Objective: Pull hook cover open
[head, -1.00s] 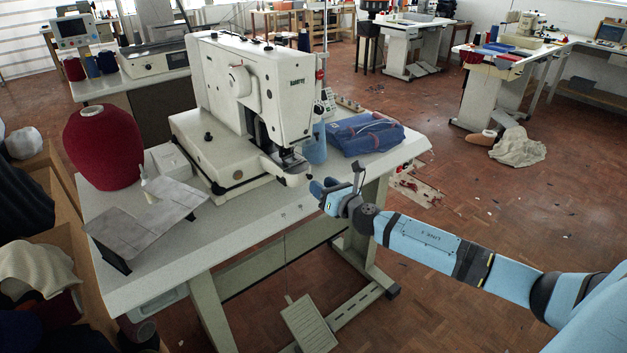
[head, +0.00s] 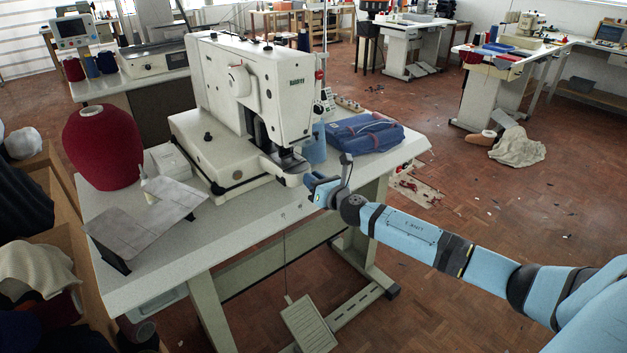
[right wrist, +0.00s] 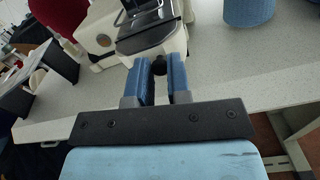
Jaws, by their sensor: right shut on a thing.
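The white buttonhole machine (head: 245,95) stands on its table. Its hook cover (head: 292,179) is the white front end of the low bed, below the needle area. In the right wrist view the cover (right wrist: 176,43) shows ahead with a black plate on top. It looks closed against the bed. My right gripper (head: 313,184) is at the cover's front end. In the right wrist view its blue fingers (right wrist: 161,70) are shut on a small dark knob (right wrist: 159,66) on the cover's front. The fingers partly hide the knob. My left gripper is not in view.
The white table (head: 240,230) has bare room in front of the machine. Folded blue denim (head: 365,136) and a blue cone (head: 315,146) lie to the right of the machine. A red thread cone (head: 103,148) and a grey angled plate (head: 150,220) stand left. A pedal (head: 309,322) is below.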

